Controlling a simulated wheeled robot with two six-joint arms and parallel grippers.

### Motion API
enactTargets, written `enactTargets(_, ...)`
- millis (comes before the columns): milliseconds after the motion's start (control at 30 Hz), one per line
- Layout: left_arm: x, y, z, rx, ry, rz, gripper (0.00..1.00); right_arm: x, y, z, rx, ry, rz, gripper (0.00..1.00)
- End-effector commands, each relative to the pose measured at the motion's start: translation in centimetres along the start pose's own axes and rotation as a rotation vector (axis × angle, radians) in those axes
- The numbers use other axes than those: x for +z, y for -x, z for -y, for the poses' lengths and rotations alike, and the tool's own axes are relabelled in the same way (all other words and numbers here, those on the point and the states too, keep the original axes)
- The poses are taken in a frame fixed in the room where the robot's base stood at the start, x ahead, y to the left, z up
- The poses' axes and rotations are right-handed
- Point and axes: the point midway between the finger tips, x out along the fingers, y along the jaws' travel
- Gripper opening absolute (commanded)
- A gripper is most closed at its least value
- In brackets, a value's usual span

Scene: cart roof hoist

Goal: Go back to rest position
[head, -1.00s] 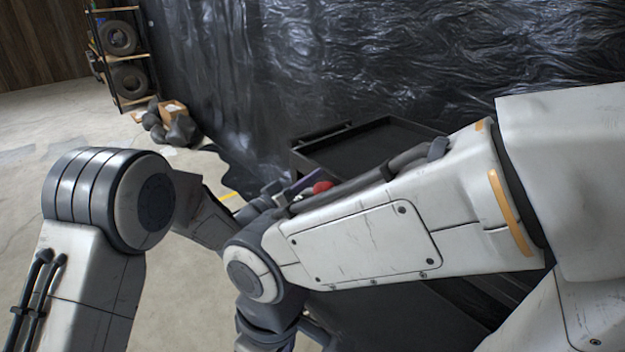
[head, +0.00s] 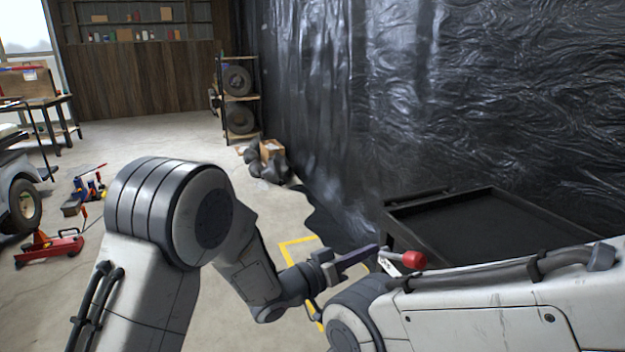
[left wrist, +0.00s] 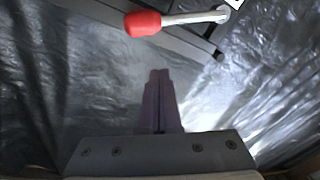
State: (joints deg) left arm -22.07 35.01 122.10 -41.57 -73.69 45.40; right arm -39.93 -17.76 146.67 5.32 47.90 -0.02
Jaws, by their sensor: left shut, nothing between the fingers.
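My left gripper (head: 366,254) is right of centre in the head view, at the end of my bent left arm. Its narrow purple fingers are shut with nothing between them; they also show closed together in the left wrist view (left wrist: 159,85). My right arm crosses the lower right of the head view, but its gripper is hidden or outside the picture. A red knob (head: 412,260) on a pale lever is just right of the left fingertips in the head view. In the left wrist view the red knob (left wrist: 142,23) is beyond the fingertips, with a visible gap.
A black cart (head: 440,205) with a flat tray top stands at right, before a black plastic curtain (head: 420,90). A tyre rack (head: 238,100) and a cardboard box (head: 271,149) stand behind. A red floor jack (head: 48,246) is at left. Concrete floor between is open.

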Motion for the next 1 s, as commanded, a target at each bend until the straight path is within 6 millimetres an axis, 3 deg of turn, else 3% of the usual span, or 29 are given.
enactTargets(133,0.0,1.2,0.7,-0.234,-0.121,0.128,0.0,0.0,0.0,0.0,0.0,0.0,0.0,0.77)
enactTargets(233,0.7,3.5,1.1,-0.398,-0.178,0.248,0.0,0.0,0.0,0.0,0.0,0.0,0.0,0.77)
enactTargets(467,4.1,12.3,-0.4,-0.674,-0.21,0.6,0.0,0.0,0.0,0.0,0.0,0.0,0.0,0.77)
enactTargets(700,9.0,22.7,-5.7,-0.755,-0.141,0.994,0.0,0.0,0.0,0.0,0.0,0.0,0.0,0.77)
enactTargets(1000,12.7,32.3,-13.3,-0.664,-0.04,1.365,0.0,0.0,0.5,0.0,0.0,0.0,0.001,0.77)
